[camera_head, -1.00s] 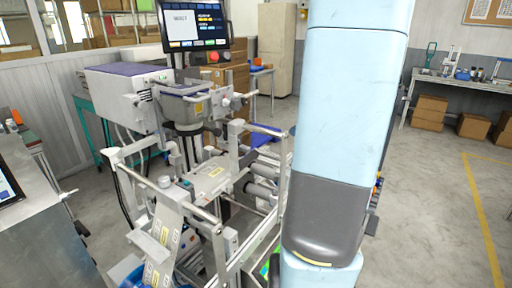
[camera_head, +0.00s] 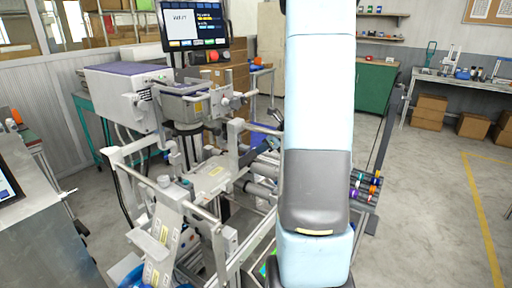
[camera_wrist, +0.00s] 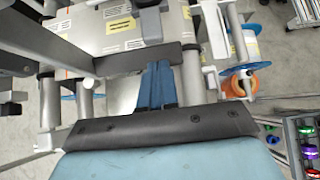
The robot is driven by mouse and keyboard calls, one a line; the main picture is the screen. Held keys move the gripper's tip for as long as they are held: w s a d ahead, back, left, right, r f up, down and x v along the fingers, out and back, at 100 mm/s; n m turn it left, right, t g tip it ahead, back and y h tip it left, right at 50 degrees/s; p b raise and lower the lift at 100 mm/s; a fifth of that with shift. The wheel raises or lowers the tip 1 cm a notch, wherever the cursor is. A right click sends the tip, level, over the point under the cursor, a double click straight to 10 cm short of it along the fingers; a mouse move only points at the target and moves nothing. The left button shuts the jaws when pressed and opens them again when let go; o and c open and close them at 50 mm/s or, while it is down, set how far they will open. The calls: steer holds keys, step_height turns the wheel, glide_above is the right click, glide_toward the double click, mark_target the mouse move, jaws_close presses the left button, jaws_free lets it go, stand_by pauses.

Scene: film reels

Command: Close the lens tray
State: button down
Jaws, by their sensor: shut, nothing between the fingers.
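I cannot single out the lens tray with certainty in either view. The large grey machine (camera_head: 205,185), with rollers, a raised head and a screen, stands left of my arm in the head view. My gripper (camera_wrist: 158,72) shows in the wrist view as narrow blue fingers, shut and empty, reaching from a dark palm. The fingertips lie close to a dark grey bar (camera_wrist: 138,59) on the machine; I cannot tell whether they touch. In the head view, my pale blue arm hides much of the machine's right side.
A rack of coloured reels (camera_head: 365,187) stands right of my arm. An orange spool (camera_wrist: 240,84) sits beside the machine. A metal cabinet (camera_head: 45,235) is at the left. A green cabinet (camera_head: 375,88) and cardboard boxes (camera_head: 430,112) stand behind.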

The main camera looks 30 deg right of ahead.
mark_target(246, 146)
steer(key=shift+w+a, duration=0.35)
steer(key=shift+w, duration=0.3)
steer(key=shift+w+a, duration=0.3)
steer(key=shift+w, duration=0.3)
steer(key=shift+w+a+r, duration=0.1)
steer(key=shift+w+a, duration=0.2)
steer(key=shift+w, duration=0.35)
steer(key=shift+w+a, duration=0.3)
steer(key=shift+w, duration=0.35)
steer(key=s, duration=0.1)
steer(key=s+d, duration=0.2)
steer(key=s, duration=0.1)
steer(key=shift+s, duration=0.1)
steer(key=v, duration=1.9)
steer(key=shift+s+r, duration=0.15)
steer(key=shift+r, duration=0.1)
steer(key=shift+d, duration=0.1)
